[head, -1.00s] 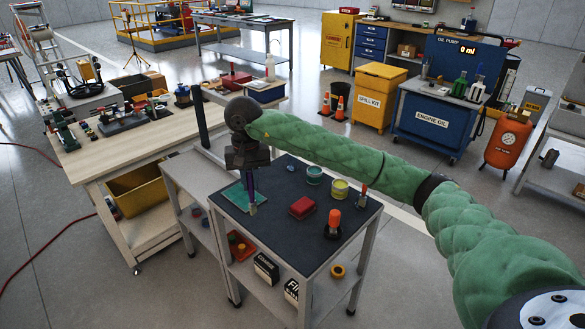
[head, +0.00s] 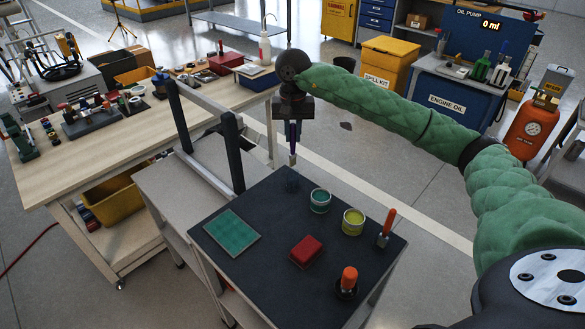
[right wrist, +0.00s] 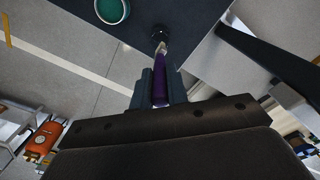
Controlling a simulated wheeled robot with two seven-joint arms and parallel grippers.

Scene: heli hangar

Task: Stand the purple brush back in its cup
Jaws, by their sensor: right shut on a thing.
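My right gripper (head: 292,128) is shut on the purple brush (right wrist: 160,85), which hangs with its pale tip downward. In the head view the brush (head: 293,146) is upright, apart from the dark tabletop (head: 265,255). My left gripper is not in view.
A dark-posted frame (head: 234,150) stands to the left of the cup.

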